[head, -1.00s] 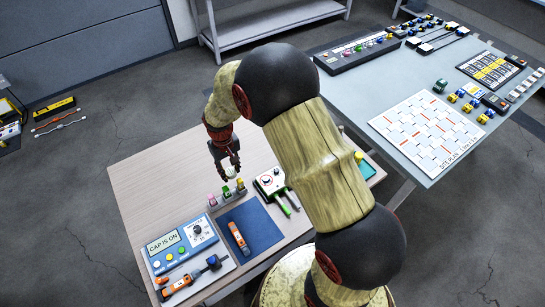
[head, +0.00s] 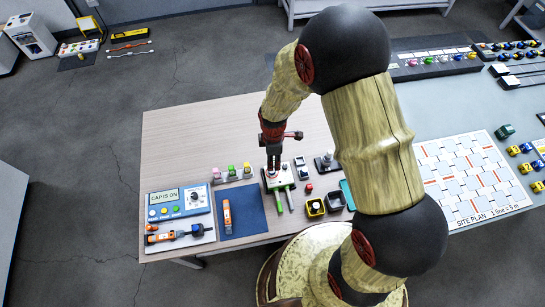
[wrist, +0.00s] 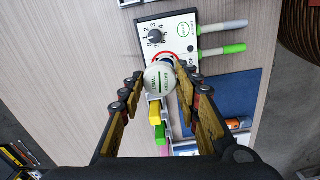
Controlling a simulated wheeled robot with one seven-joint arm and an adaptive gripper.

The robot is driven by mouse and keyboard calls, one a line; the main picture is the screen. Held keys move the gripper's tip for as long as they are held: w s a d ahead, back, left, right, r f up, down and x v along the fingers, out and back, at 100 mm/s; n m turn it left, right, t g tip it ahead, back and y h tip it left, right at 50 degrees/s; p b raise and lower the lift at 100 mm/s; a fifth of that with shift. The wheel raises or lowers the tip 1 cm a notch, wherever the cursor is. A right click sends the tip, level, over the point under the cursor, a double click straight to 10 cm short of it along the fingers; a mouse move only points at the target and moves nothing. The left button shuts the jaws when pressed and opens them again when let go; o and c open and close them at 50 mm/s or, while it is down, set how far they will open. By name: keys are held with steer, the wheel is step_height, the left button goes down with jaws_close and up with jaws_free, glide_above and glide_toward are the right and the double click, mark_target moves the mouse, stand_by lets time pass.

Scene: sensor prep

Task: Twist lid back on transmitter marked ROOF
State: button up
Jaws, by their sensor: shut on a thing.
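My gripper (head: 272,170) points down over the white tester box (head: 290,181) with a dial. It is shut on a pale round piece (wrist: 160,80) with "BATTERY" printed on its top, seen between the fingers in the wrist view. The piece is over or at a red ring on the box (wrist: 186,25); I cannot tell whether it touches. An orange transmitter-like device (head: 227,214) lies on the blue mat (head: 252,212). Another orange and black device (head: 160,238) lies at the front left. No ROOF marking is legible, and I cannot identify a separate lid.
A row of pink, green and yellow topped pieces (head: 232,172) stands left of the box. A blue panel (head: 165,213) with a "CAP IS ON" display is farther left. Small containers (head: 315,207) stand right. The table's back left (head: 190,130) is bare.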

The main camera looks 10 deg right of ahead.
steer(key=shift+s+a+n, duration=0.3)
steer(key=shift+s+n, duration=0.2)
steer(key=shift+n, duration=0.4)
steer(key=shift+f+b, duration=1.25)
steer(key=shift+f, duration=0.6)
steer(key=shift+f+b, duration=0.55)
steer(key=shift+f, duration=0.5)
stand_by(1.0)
steer(key=o, duration=0.9)
steer(key=shift+o, duration=0.6)
steer(key=shift+o, duration=0.8)
steer(key=shift+r+p, duration=0.55)
steer(key=shift+r, duration=0.15)
